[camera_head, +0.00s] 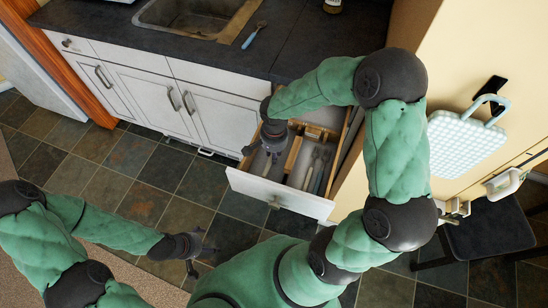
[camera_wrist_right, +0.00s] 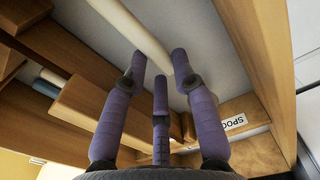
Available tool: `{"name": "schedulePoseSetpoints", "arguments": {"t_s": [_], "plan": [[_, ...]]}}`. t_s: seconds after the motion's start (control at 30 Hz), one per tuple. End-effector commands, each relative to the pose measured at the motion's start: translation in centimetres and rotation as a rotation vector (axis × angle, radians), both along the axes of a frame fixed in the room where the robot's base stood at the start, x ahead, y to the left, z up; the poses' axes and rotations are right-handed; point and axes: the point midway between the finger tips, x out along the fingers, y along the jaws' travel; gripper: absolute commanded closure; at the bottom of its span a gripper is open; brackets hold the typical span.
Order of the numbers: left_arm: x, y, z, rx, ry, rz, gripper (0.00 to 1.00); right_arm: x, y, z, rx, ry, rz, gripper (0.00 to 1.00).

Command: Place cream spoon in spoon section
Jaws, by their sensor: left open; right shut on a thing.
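The cream spoon (camera_wrist_right: 132,25) shows as a pale handle in the right wrist view, running from the top edge down to my right gripper (camera_wrist_right: 160,66). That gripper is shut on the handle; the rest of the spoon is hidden. In the head view my right gripper (camera_head: 272,150) is over the left part of the open drawer (camera_head: 276,197). My left gripper (camera_head: 196,256) is open and empty, low over the floor, away from the drawer.
Wooden dividers (camera_head: 293,155) split the drawer, and several utensils (camera_head: 317,168) lie to the right of my right gripper. A blue-handled tool (camera_head: 254,36) lies on the dark counter beside the sink (camera_head: 190,16). A dark stool (camera_head: 488,238) stands at the right. The tiled floor is clear at left.

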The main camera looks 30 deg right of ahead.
Motion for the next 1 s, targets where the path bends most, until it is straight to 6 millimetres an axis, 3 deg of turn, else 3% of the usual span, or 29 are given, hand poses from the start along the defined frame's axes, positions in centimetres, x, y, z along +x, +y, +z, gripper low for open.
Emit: {"name": "schedulePoseSetpoints", "arguments": {"t_s": [0.03, 0.13, 0.57, 0.6, 0.63, 0.67, 1.0], "plan": [[0.0, 0.0, -0.7, 0.0, 0.0, 0.0, 0.14, 0.0, 0.0, -1.2, 0.001, 0.003, 0.0, 1.0], [0.0, 0.0, -1.0, 0.0, 0.0, 0.0, 0.14, 0.0, 0.0, -2.2, 0.0, 0.001, 0.001, 1.0], [0.0, 0.0, -1.4, 0.0, 0.0, 0.0, 0.14, 0.0, 0.0, -2.6, 0.0, -0.001, 0.0, 1.0], [0.0, 0.0, -1.2, 0.0, 0.0, 0.0, 0.14, 0.0, 0.0, -2.4, 0.0, 0.0, 0.001, 0.61], [0.0, 0.0, -1.2, 0.0, 0.0, 0.0, 0.14, 0.0, 0.0, -2.4, 0.0, 0.0, 0.0, 0.53], [0.0, 0.0, -1.2, 0.0, 0.0, 0.0, 0.14, 0.0, 0.0, -2.4, 0.0, 0.0, 0.0, 0.49], [0.0, 0.0, -1.1, 0.0, 0.0, 0.0, 0.14, 0.0, 0.0, -2.3, 0.0, 0.0, 0.0, 0.49]]}}
